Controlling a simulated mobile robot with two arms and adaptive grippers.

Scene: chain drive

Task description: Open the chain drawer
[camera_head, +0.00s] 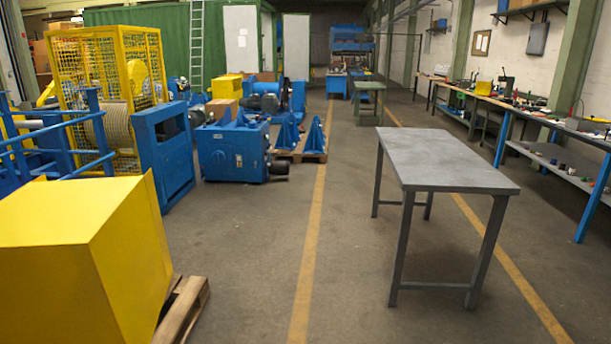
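I cannot make out a chain drawer in the head view. Neither of my grippers shows in this view. A bare grey metal table (445,160) stands on the floor to the right of the middle, with nothing visible on its top. A long workbench (540,112) with small tools and parts runs along the right wall. A lower shelf (562,168) under it also holds small items.
A yellow box (70,240) on a wooden pallet (184,308) fills the lower left. Blue machinery (235,150) and a yellow cage (105,75) stand behind it. A green table (369,88) is farther back. The floor along the yellow line (308,240) is clear.

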